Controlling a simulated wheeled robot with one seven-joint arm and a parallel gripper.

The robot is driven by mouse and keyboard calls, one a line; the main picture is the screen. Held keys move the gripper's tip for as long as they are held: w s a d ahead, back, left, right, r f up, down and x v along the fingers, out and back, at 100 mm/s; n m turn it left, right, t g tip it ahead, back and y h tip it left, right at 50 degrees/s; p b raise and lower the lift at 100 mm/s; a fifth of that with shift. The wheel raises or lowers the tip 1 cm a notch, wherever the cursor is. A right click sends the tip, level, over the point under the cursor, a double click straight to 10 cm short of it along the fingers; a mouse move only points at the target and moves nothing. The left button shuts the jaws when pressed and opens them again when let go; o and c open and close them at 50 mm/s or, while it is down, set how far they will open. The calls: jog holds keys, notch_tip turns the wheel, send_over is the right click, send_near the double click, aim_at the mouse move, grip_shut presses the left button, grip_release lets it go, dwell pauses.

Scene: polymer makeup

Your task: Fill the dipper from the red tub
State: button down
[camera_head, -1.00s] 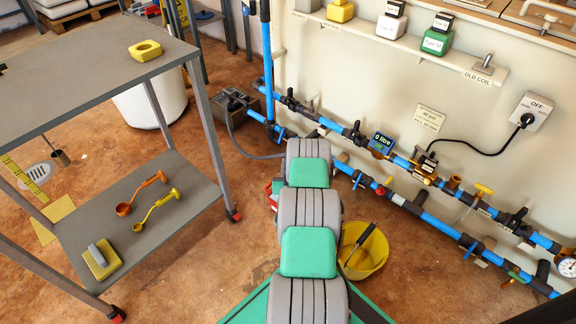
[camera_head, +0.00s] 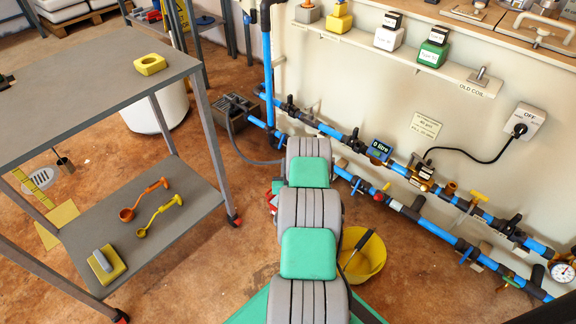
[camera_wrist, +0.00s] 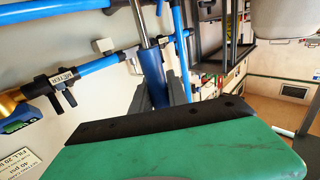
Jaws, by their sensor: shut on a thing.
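In the wrist view my gripper (camera_wrist: 160,98) shows as dark fingers beyond the green palm, closed on a blue grip (camera_wrist: 153,74) with a grey metal rod above it. This may be the dipper's handle; its cup is not visible. In the head view my arm hides the gripper and what it holds. A red thing (camera_head: 273,200) shows partly at the left edge of my arm, low by the pipes. It may be the red tub, but its opening and contents are hidden.
A yellow bucket (camera_head: 368,257) with a dark-handled tool stands right of my arm. A grey table (camera_head: 90,75) stands left; its lower shelf holds an orange ladle (camera_head: 143,199) and a yellow ladle (camera_head: 160,215). Blue pipes (camera_head: 335,132) run along the wall. Floor between table and arm is clear.

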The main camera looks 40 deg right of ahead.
notch_tip(320, 180, up, 6)
jog(key=p, duration=0.4)
jog(key=shift+p, duration=0.35)
jog(key=shift+b, duration=0.3)
jog(key=shift+s+d+b, duration=0.15)
jog(key=shift+d+b, duration=0.05)
jog(key=shift+b, duration=0.35)
jog(key=s+b, duration=0.1)
jog(key=b, duration=0.2)
jog(key=shift+d+r+m, duration=0.3)
jog(key=shift+r+m, duration=0.05)
jog(key=shift+m, duration=0.05)
jog(key=s+b, duration=0.1)
jog(key=b, duration=0.3)
jog(key=shift+d+r+m, duration=0.25)
jog(key=shift+r+m, duration=0.05)
jog(key=shift+r, duration=0.05)
jog(key=shift+r, duration=0.1)
jog(key=shift+s+d+b, duration=0.2)
jog(key=shift+b, duration=1.05)
